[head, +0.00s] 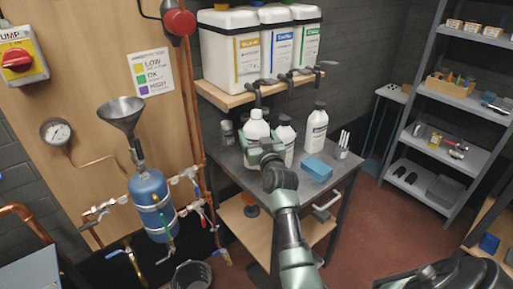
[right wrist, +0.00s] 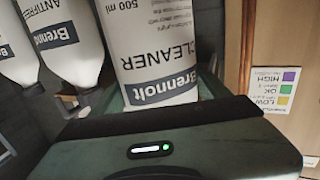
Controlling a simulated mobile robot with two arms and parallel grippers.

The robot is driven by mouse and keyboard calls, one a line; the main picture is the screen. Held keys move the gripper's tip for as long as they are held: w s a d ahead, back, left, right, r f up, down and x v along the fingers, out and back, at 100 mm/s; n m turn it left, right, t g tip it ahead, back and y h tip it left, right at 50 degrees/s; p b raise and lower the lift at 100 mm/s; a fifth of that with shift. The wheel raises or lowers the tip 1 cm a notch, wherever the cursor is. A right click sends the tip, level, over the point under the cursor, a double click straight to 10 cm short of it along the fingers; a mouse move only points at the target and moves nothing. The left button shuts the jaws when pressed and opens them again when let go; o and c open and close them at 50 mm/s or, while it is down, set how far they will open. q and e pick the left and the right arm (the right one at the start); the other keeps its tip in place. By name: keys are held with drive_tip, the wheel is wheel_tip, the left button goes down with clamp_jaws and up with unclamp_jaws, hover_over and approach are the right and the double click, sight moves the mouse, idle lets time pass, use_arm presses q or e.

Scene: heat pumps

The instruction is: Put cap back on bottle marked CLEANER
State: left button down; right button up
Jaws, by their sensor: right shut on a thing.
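The white bottle marked CLEANER (right wrist: 160,55) fills the middle of the right wrist view, its label upside down there. In the head view the bottle (head: 257,128) is upright at the workbench (head: 335,178). Its top looks white, without the grey cap seen on its neighbours. My right gripper (head: 264,150) is shut on its body, which hides the lower part. I cannot make out the loose cap.
Two white bottles with grey caps (head: 284,135) (head: 316,130) stand to the right, one labelled ANTIFREEZE (right wrist: 62,30). A blue box (head: 317,168) lies in front of them. A small grey container (head: 227,132) stands left. Large jugs (head: 232,50) sit on the shelf above.

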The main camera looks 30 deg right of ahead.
sight(259, 129)
use_arm(q)
drive_tip(key=shift+f, duration=0.15)
use_arm(e)
drive_tip(key=shift+r, duration=1.75)
drive_tip(key=o, duration=0.5)
drive_tip(key=c, duration=1.2)
